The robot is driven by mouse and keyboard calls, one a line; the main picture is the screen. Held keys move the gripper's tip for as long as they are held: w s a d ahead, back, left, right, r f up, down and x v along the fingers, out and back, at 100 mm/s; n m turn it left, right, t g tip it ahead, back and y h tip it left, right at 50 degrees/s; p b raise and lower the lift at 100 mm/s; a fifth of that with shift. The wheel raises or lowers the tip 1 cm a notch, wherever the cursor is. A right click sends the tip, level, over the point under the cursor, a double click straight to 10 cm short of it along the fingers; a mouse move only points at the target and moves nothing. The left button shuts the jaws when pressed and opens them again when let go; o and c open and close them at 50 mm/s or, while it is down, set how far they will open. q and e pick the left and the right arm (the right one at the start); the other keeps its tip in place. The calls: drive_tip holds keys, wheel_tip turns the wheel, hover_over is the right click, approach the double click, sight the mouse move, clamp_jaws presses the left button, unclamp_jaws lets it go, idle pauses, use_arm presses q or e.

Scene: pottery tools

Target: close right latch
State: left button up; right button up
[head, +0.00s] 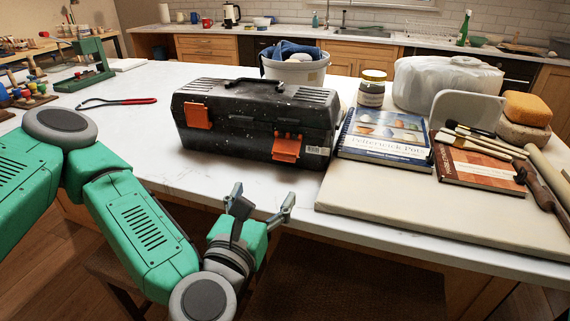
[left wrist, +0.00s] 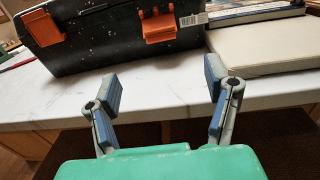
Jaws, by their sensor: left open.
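A black toolbox (head: 240,118) with pale specks stands on the white table, its lid down and its handle on top. Its right orange latch (head: 287,146) sticks out from the front and looks flipped open; it also shows in the left wrist view (left wrist: 159,26). The left orange latch (head: 197,115) lies flatter against the front. My left gripper (head: 262,199) is open and empty at the table's front edge, in front of and below the right latch, apart from the box. Its two fingers (left wrist: 162,88) show spread in the left wrist view. My right gripper is not in view.
A cream board (head: 440,210) lies right of the toolbox with a blue pottery book (head: 388,135), a brown book (head: 480,172) and brushes. A white bucket (head: 310,70) and a jar (head: 371,92) stand behind. The table before the box is clear.

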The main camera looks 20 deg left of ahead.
sight(283, 158)
use_arm(q)
drive_tip(key=shift+w+a+f+b, duration=0.15)
drive_tip(key=shift+w+b, duration=0.45)
drive_tip(key=shift+b, duration=1.15)
drive_tip(key=shift+w+d+f+b, duration=0.1)
drive_tip(key=shift+w+b, duration=0.5)
drive_tip(key=shift+b, duration=1.15)
drive_tip(key=w, duration=0.3)
drive_tip(key=w+b, duration=0.1)
drive_tip(key=w, duration=0.6)
drive_tip(key=shift+w+r, duration=0.25)
drive_tip(key=shift+w, duration=0.1)
drive_tip(key=c, duration=1.2)
